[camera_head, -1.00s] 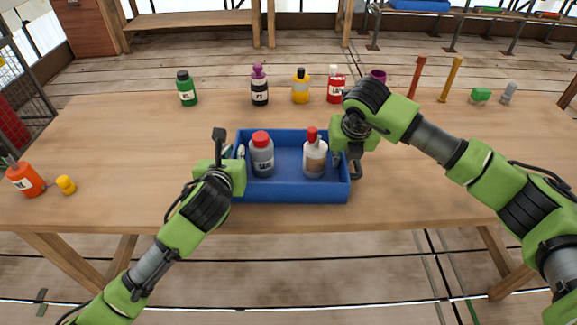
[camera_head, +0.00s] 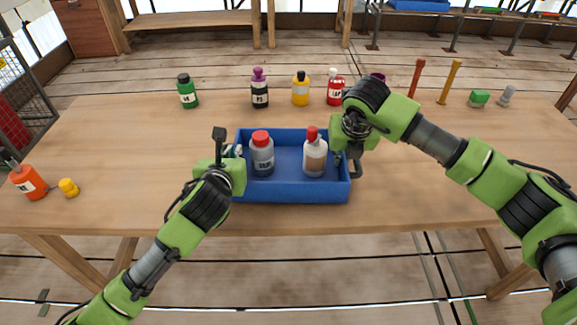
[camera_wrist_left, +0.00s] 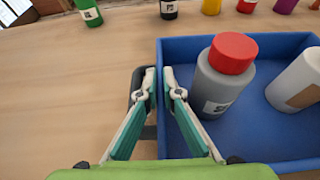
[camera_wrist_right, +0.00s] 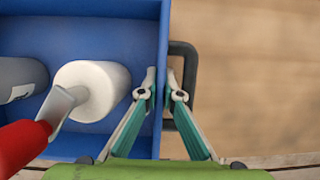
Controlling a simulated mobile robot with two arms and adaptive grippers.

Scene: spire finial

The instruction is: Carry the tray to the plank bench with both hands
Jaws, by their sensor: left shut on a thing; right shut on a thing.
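The blue tray (camera_head: 290,192) is over the front middle of the wooden table. It holds a grey bottle with a red cap (camera_head: 262,155) and a white bottle with a red top (camera_head: 315,157), both upright. My left gripper (camera_head: 237,160) is shut on the tray's left side; in the left wrist view its fingers (camera_wrist_left: 160,85) straddle the wall beside the dark handle. My right gripper (camera_head: 340,158) is shut on the right side; its fingers (camera_wrist_right: 162,88) straddle that wall beside the other handle (camera_wrist_right: 185,85). I cannot tell whether the tray touches the table.
Green (camera_head: 187,92), purple-capped (camera_head: 260,90), yellow (camera_head: 300,90) and red (camera_head: 335,88) bottles stand behind the tray. An orange bottle (camera_head: 28,182) and a yellow item (camera_head: 69,187) are at the left. A plank bench (camera_head: 190,20) stands at the back.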

